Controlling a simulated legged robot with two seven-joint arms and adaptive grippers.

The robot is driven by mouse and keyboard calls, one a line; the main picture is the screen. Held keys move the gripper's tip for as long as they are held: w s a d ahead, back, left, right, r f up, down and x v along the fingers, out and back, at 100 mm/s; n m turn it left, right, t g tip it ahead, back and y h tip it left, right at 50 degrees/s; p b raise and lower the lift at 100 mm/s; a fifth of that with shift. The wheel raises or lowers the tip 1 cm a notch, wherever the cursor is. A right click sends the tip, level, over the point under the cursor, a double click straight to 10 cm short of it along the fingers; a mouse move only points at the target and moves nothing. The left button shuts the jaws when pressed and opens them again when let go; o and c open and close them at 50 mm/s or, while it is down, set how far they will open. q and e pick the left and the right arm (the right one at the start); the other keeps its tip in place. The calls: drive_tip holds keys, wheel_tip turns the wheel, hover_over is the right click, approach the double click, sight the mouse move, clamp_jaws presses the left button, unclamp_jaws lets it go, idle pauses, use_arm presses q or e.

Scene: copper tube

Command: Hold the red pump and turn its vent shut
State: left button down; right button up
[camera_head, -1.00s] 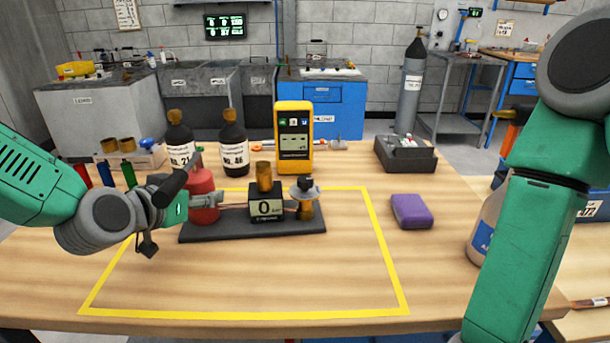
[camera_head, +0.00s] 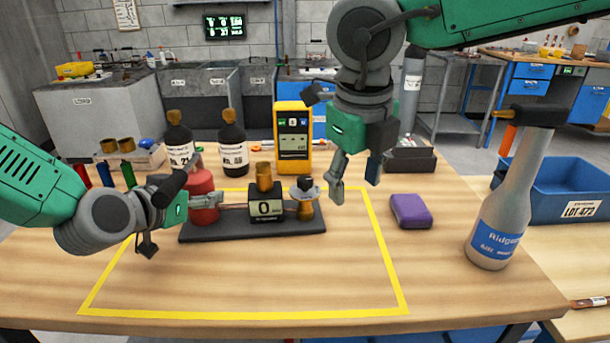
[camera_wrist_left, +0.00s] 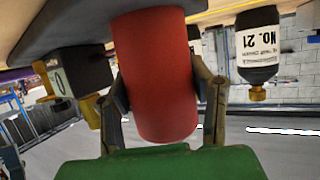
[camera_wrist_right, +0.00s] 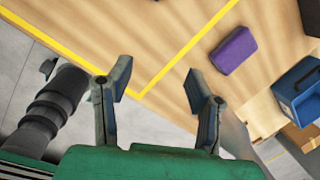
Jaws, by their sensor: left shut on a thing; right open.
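The red pump (camera_head: 203,198) is an upright red cylinder at the left end of a dark base plate (camera_head: 230,233). My left gripper (camera_head: 207,200) is shut on it; the left wrist view shows a finger on each side of the red body (camera_wrist_left: 155,75). A black gauge block (camera_head: 266,207) reading 0 with a brass top stands mid-plate. A brass fitting with a grey and black knob (camera_head: 305,188), which looks like the vent, stands at the plate's right end. My right gripper (camera_head: 355,190) is open and empty, above the table and right of that knob.
A yellow meter (camera_head: 293,135) and dark bottles (camera_head: 233,145) stand behind the plate. The front of the outlined area is clear.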

drive_tip(key=m+t+y, duration=0.1)
drive_tip(key=t+y, duration=0.1)
approach(304, 179)
wheel_tip(304, 179, up, 2)
drive_tip(key=s+d, duration=0.1)
drive_tip(key=x, duration=1.1)
drive_tip(key=shift+w+a+f, duration=0.1)
drive_tip(key=shift+a, duration=0.25)
clamp_jaws()
